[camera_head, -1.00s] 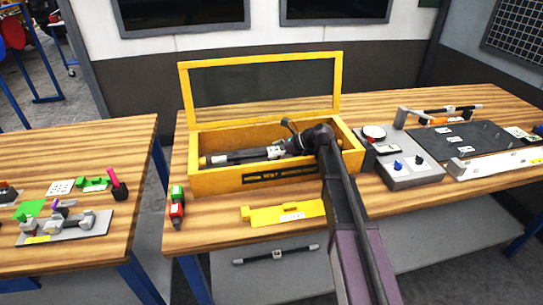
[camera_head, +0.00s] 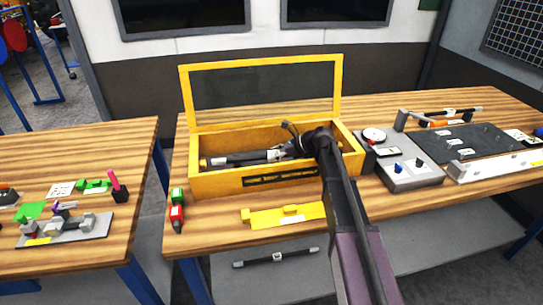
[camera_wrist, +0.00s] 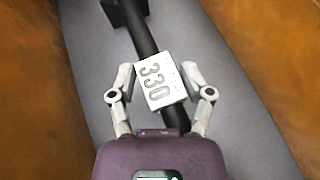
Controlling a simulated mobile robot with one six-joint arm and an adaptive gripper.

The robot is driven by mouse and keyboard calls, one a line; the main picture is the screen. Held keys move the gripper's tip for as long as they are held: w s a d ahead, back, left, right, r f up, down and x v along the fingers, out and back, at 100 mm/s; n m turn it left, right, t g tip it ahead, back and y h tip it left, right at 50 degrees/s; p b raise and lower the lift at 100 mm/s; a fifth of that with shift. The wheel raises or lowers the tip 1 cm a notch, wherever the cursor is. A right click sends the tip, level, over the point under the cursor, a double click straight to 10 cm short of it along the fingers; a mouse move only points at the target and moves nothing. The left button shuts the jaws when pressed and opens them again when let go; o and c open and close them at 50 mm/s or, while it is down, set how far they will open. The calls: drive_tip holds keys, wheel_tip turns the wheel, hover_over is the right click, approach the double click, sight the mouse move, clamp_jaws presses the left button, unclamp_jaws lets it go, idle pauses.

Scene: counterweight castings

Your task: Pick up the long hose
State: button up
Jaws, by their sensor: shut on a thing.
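A black hose (camera_head: 240,157) with a white tag block (camera_wrist: 158,83) reading 330 lies lengthwise inside the open yellow box (camera_head: 255,183). In the wrist view the hose (camera_wrist: 142,38) runs up from the tag to a dark end piece (camera_wrist: 124,10). My gripper (camera_wrist: 157,72) has one finger on each side of the tag block and is shut on it. In the head view my gripper (camera_head: 283,152) reaches into the box, and my arm hides the box's right part. I cannot tell whether the hose is lifted off the box floor.
The box's raised lid (camera_head: 262,92) stands behind. Another tagged hose (camera_head: 276,257) lies below the table's front edge, and one more (camera_head: 450,112) sits at the right. A yellow fixture (camera_head: 285,215) lies in front of the box. A grey gauge unit (camera_head: 408,168) stands right of it.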

sight(273, 152)
drive_tip(key=shift+r+p, duration=0.2)
drive_tip(key=shift+p, duration=0.1)
wheel_tip(273, 152, up, 10)
drive_tip(key=p, duration=0.9)
drive_tip(key=shift+f, duration=0.25)
clamp_jaws()
drive_tip(key=shift+w+a, duration=0.1)
drive_tip(key=shift+a, duration=0.1)
